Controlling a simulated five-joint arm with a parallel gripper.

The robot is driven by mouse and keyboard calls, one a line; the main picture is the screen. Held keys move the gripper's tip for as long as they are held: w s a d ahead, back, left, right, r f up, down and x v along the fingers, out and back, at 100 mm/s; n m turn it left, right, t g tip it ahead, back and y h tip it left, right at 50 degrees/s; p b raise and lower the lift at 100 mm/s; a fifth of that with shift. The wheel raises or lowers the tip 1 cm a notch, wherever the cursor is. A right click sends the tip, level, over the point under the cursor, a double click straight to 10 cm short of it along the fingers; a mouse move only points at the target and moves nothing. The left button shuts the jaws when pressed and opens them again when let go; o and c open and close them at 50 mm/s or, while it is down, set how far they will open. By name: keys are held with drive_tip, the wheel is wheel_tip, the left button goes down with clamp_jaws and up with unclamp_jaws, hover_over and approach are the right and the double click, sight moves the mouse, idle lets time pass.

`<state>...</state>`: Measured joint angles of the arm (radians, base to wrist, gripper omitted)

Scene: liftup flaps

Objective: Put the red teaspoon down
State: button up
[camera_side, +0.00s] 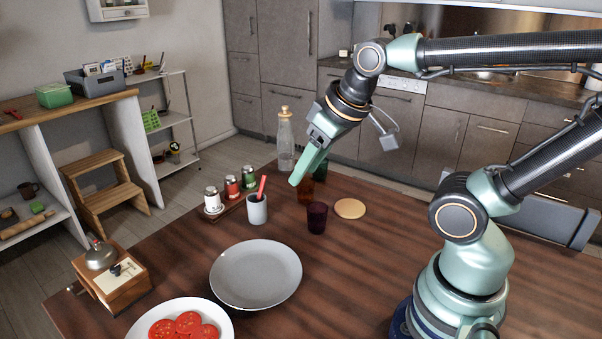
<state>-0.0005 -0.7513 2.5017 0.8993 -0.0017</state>
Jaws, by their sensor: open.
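The red teaspoon (262,186) leans upright in a light grey cup (257,210) on the wooden table; its lower part is hidden inside the cup. My gripper (300,178) is open and empty. It is above the table, up and to the right of the cup, pointing down and left. It is apart from the teaspoon in the picture. Its fingers overlap each other from this side, so the gap between them does not show clearly.
Shakers (232,188) stand on a small rack left of the cup. A clear bottle (286,145) stands behind. A dark purple glass (317,218) and a round coaster (350,208) are to the right. A grey plate (255,274) is in front. The table's right-hand middle is clear.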

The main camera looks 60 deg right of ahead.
drive_tip(key=m+g, duration=0.5)
drive_tip(key=m, duration=1.1)
hover_over(263, 185)
wheel_tip(263, 185, down, 8)
drive_tip(key=shift+w+f, duration=0.1)
drive_tip(key=shift+w+d+f+m, duration=0.15)
drive_tip(key=shift+f+m, duration=0.25)
drive_tip(key=shift+f, duration=0.25)
wheel_tip(263, 185, down, 11)
drive_tip(key=shift+d+f, duration=0.15)
clamp_jaws()
